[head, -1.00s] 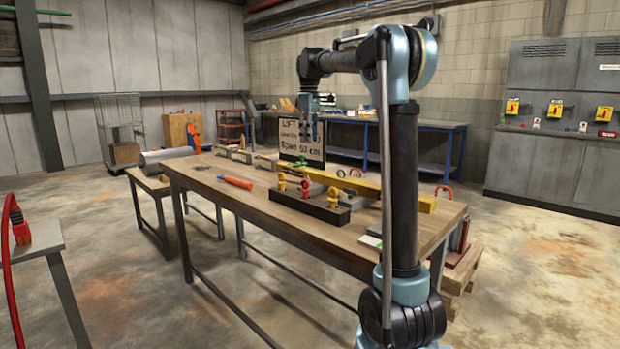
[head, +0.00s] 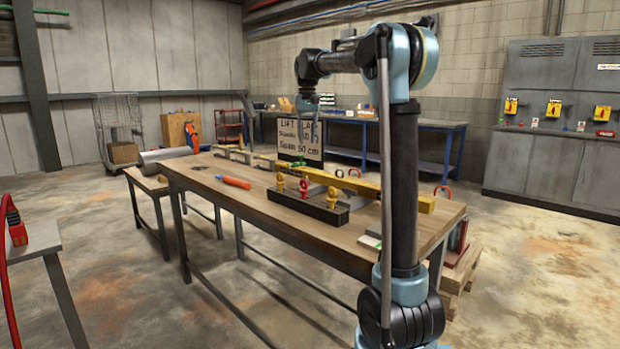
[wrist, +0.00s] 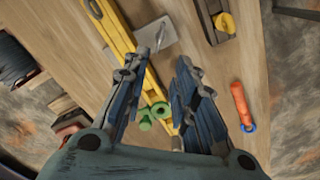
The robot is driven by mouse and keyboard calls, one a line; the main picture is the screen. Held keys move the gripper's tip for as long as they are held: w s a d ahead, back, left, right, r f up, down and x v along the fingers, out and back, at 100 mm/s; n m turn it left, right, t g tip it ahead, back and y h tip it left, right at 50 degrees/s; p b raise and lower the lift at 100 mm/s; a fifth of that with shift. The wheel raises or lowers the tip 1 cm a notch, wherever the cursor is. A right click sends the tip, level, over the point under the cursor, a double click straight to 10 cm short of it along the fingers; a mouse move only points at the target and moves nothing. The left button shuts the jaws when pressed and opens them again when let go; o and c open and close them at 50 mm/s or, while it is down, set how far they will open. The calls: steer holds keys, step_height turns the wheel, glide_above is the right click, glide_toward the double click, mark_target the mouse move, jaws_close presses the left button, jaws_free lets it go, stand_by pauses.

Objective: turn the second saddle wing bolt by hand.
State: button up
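A green part with round lobes, likely a wing bolt (wrist: 146,124), shows in the wrist view beside the yellow beam (wrist: 116,38), in the gap between my fingers. I cannot tell which saddle it belongs to. In the head view the yellow beam (head: 395,196) lies along the bench, and a small green part (head: 298,164) shows near the sign's foot. My gripper (wrist: 157,85) has its two fingers spread apart with nothing held. In the head view my gripper (head: 307,130) hangs in front of the sign, above the bench, its fingers hard to make out.
A lettered sign (head: 288,150) stands behind. The front left bench top is mostly clear.

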mark_target(307, 177)
step_height(307, 177, down, 15)
stand_by(0.5)
jaws_close()
steer(key=shift+d, duration=0.4)
steer(key=shift+a, duration=0.2)
steer(key=shift+n, duration=0.3)
